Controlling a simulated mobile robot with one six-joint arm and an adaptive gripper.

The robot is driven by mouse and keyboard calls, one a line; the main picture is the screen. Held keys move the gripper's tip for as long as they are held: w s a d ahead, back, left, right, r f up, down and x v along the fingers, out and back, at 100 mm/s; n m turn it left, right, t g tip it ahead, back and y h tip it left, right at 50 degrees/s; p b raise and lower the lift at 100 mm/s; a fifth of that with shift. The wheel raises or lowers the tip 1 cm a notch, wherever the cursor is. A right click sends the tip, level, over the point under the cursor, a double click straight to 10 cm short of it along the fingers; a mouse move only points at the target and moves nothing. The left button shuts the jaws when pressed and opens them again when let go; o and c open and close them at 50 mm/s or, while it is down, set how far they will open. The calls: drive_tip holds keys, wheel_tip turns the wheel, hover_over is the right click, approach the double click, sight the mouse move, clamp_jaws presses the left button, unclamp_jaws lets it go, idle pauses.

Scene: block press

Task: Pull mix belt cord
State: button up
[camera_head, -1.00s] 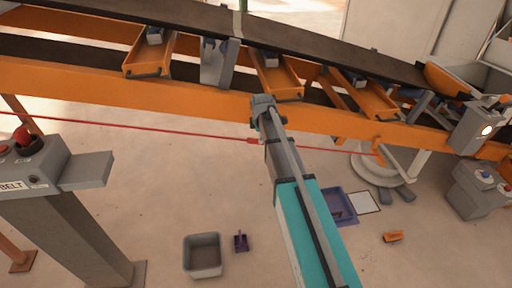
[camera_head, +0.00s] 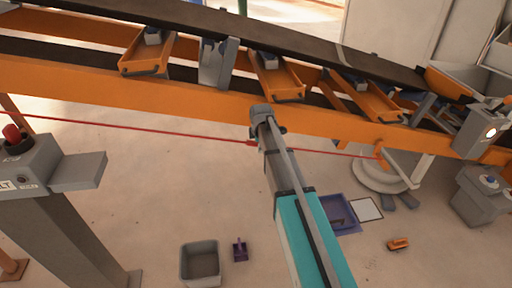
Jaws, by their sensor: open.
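The red cord (camera_head: 150,130) runs taut along the front of the orange conveyor frame, below its lower rail. It spans from the left edge to a bracket on the right. My gripper (camera_head: 262,112) is at the end of my teal and grey arm, in the middle of the view. It is small and seen from behind, in front of the orange rail and just above the cord's line. My arm hides a short stretch of the cord, so I cannot tell whether the gripper touches it. No cord shows between the fingers.
The dark belt (camera_head: 300,45) crosses above. A grey control pedestal (camera_head: 78,170) with a red button stands at left. A grey bin (camera_head: 200,264), a purple scoop (camera_head: 240,250), a blue tray (camera_head: 338,212) and an orange item (camera_head: 398,244) lie on the floor.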

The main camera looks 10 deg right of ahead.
clamp_jaws()
drive_tip(key=s, duration=0.4)
idle(0.5)
unclamp_jaws()
drive_tip(key=shift+w, duration=0.15)
idle(0.3)
drive_tip(key=shift+r, duration=0.15)
